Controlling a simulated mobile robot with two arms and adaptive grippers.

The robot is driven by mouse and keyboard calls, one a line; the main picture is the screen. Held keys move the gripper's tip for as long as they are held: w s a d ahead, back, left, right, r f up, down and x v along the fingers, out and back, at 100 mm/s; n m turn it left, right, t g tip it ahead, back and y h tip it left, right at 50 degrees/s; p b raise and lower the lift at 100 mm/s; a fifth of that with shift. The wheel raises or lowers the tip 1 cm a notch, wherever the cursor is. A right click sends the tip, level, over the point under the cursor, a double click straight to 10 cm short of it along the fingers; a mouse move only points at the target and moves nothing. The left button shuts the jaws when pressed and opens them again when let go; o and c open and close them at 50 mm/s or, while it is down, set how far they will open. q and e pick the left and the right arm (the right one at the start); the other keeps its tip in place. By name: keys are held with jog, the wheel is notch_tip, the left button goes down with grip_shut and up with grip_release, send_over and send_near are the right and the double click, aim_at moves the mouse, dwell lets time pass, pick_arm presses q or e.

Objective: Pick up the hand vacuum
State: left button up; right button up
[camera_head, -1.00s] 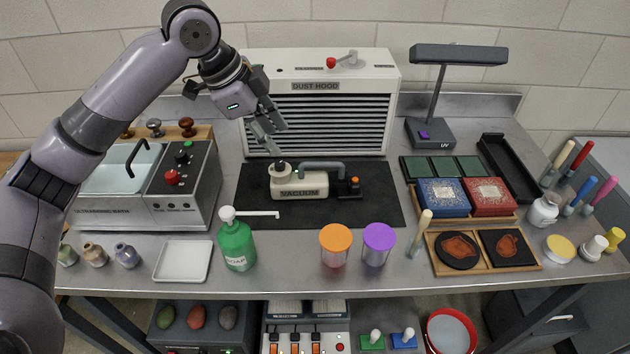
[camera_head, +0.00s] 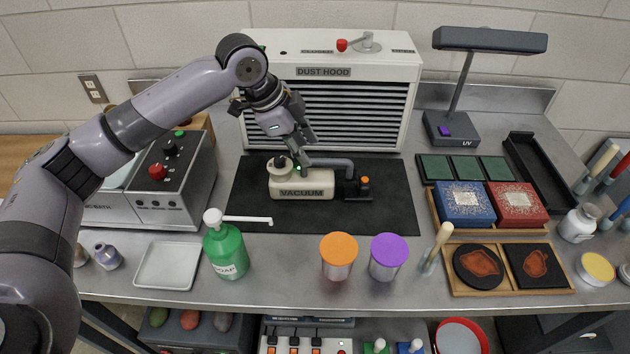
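The hand vacuum (camera_head: 310,191) lies on a dark mat (camera_head: 258,218) in front of the dust hood. It has a cream body labelled VACUUM, a grey handle along the top and a dark part with an orange button at its right end. My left gripper (camera_head: 303,165) points down at the top of the vacuum, close to the left end of the handle. Its fingers look apart, with no thing clearly between them. I cannot tell whether they touch the vacuum. My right gripper is out of view.
The dust hood (camera_head: 410,75) stands behind the mat. The ultrasonic bath (camera_head: 150,207) is at left, under my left arm. A green soap bottle (camera_head: 226,251), an orange-lidded jar (camera_head: 338,263) and a purple-lidded jar (camera_head: 386,264) stand in front. A UV lamp (camera_head: 450,128) is at right.

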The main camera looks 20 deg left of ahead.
aim_at(313, 159)
pick_arm(q)
jog(key=shift+x, duration=0.8)
jog(key=p+x, duration=0.1)
jog(key=x, duration=0.3)
jog(key=shift+w+f, duration=0.2)
jog(key=shift+f, duration=0.05)
grip_shut()
dwell(0.3)
